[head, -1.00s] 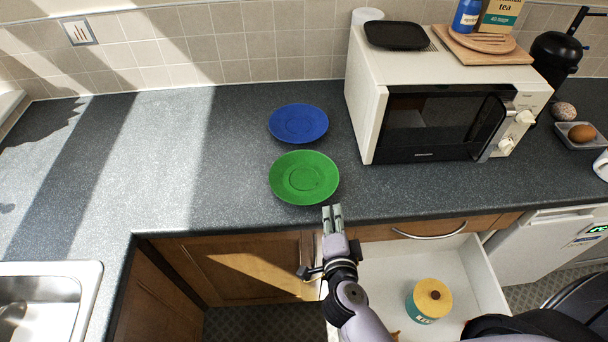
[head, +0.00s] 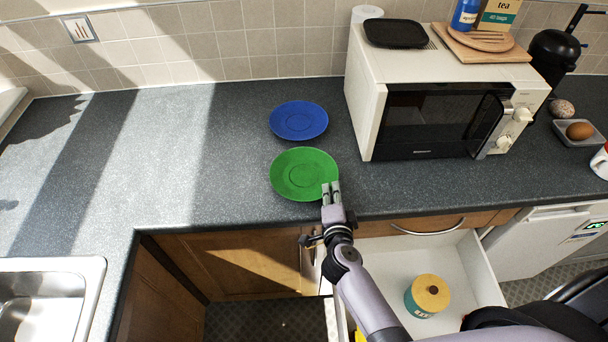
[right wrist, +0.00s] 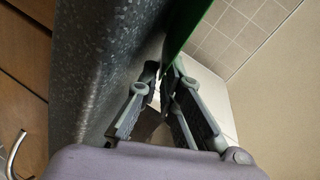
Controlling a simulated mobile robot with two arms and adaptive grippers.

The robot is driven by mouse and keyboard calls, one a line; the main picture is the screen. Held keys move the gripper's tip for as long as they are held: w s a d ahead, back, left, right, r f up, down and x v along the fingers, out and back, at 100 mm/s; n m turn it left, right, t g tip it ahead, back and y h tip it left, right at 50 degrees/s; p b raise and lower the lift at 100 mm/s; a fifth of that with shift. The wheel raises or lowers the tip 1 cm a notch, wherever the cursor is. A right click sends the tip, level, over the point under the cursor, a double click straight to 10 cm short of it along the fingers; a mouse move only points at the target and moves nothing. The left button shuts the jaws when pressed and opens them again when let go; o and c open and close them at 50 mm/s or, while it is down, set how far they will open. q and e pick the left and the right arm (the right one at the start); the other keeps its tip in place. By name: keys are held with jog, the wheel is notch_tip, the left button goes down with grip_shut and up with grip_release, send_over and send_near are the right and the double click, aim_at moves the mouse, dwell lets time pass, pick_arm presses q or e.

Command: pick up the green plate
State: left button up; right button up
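The green plate (head: 304,173) lies on the dark counter near its front edge. My right gripper (head: 331,189) is at the plate's front right rim in the head view, with a narrow gap between its fingertips. In the right wrist view the two fingers (right wrist: 163,72) are parted, and the green plate (right wrist: 186,24) shows edge-on at their tips. I cannot tell whether the fingers touch the rim. My left gripper is not in view.
A blue plate (head: 298,120) lies just behind the green one. A white microwave (head: 369,100) stands to the right. Below the counter an open drawer (head: 464,262) holds a teal canister with a wooden lid (head: 428,295). The counter on the left is clear.

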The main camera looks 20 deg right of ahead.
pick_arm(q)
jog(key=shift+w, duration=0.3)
pick_arm(e)
grip_shut()
jog(key=shift+r, duration=0.1)
